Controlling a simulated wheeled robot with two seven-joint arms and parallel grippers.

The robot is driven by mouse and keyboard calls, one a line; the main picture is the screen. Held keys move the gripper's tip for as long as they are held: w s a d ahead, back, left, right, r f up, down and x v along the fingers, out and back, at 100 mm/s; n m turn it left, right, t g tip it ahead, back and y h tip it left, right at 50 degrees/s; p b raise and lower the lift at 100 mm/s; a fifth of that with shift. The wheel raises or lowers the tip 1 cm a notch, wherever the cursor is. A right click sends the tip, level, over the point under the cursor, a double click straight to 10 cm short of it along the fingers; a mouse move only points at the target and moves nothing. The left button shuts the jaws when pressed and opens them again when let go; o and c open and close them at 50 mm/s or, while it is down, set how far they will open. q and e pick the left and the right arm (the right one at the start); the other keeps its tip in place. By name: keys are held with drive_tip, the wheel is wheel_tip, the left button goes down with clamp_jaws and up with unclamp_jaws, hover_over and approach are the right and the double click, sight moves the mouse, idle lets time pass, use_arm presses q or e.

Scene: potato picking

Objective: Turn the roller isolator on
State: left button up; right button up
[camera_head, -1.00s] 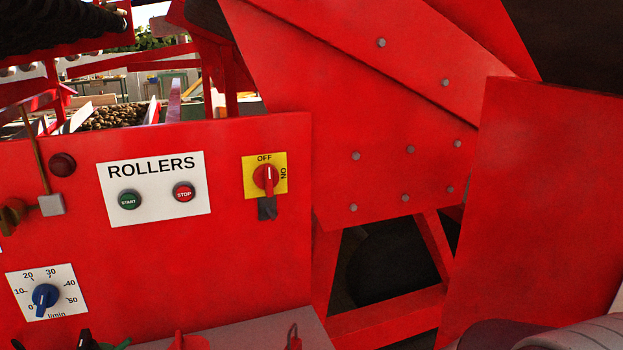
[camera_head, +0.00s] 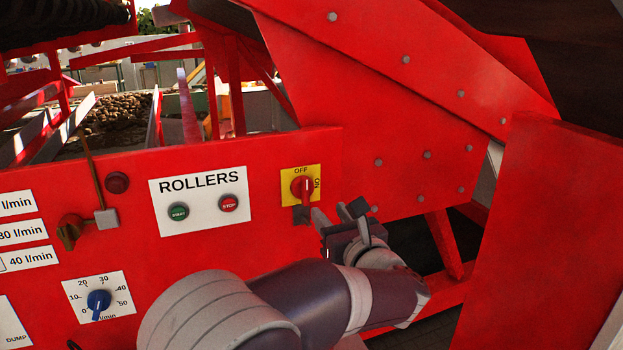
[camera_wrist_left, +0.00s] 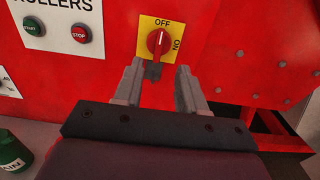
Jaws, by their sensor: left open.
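The roller isolator is a red rotary knob (camera_head: 302,187) on a yellow plate (camera_head: 287,176) marked OFF at the top and ON at the right. It also shows in the left wrist view (camera_wrist_left: 158,43), with its white pointer up towards OFF. A dark grey piece (camera_head: 301,214) hangs just below the knob. My left gripper (camera_head: 338,212) is just below and right of the plate in the head view. In the left wrist view its fingers (camera_wrist_left: 159,72) are apart and empty, below the knob, which lies roughly between their lines. My right gripper is out of view.
A white ROLLERS plate (camera_head: 198,178) with green START (camera_head: 179,212) and red STOP (camera_head: 228,203) buttons is left of the isolator. A blue flow dial (camera_head: 99,300) is lower left. Red machine sheets (camera_head: 540,230) stand to the right.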

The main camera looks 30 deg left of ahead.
sight(307, 187)
use_arm(q)
drive_tip(key=p+x, duration=0.5)
drive_tip(key=x, duration=0.6)
drive_tip(key=shift+w+a, duration=0.25)
clamp_jaws()
